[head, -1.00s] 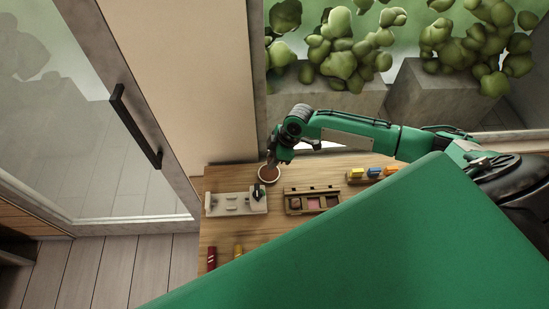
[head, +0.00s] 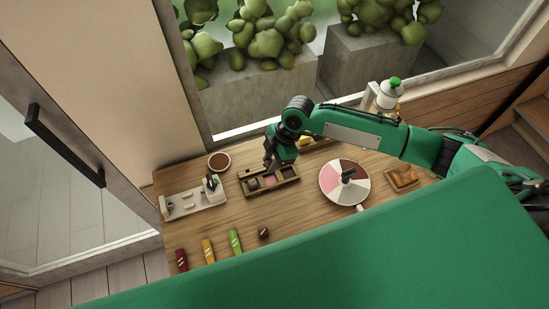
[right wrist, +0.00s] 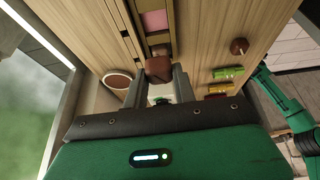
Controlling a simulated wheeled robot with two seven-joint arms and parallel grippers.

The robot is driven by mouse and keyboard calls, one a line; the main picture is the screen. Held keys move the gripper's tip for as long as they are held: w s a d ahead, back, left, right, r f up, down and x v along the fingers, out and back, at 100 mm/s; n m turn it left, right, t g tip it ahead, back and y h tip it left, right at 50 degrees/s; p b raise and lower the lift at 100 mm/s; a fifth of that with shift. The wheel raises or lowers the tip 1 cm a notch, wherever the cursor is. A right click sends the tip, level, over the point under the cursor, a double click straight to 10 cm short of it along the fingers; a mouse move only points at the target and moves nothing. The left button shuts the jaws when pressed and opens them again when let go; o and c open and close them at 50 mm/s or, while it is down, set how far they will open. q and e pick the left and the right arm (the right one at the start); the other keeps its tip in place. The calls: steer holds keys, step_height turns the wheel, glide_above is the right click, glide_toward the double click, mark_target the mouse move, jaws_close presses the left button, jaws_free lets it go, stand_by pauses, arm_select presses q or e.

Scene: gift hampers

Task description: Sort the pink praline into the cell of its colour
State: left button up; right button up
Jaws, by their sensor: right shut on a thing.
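My right gripper (head: 269,166) is over the far side of the wooden sorting box (head: 291,180). In the right wrist view its fingers (right wrist: 158,88) are shut on a small block-shaped praline (right wrist: 158,67), which looks reddish brown there. The box also shows in that view, with its pink cell (right wrist: 154,20) just beyond the held praline. In the head view the pink cell (head: 269,180) lies between darker cells. I cannot tell whether the praline touches the box.
A brown-filled bowl (head: 219,161) and a pale fixture board (head: 186,204) stand left of the box. A sectored disc (head: 357,196) with a black knob is to the right. Red (head: 181,260), yellow (head: 208,251) and green (head: 235,241) bars and a brown praline (head: 263,233) lie in front.

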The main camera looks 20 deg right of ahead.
stand_by(0.3)
steer(key=shift+f+b, duration=1.4)
steer(key=shift+f, duration=1.4)
steer(key=shift+f, duration=1.35)
stand_by(1.0)
steer(key=shift+r, duration=0.1)
stand_by(0.5)
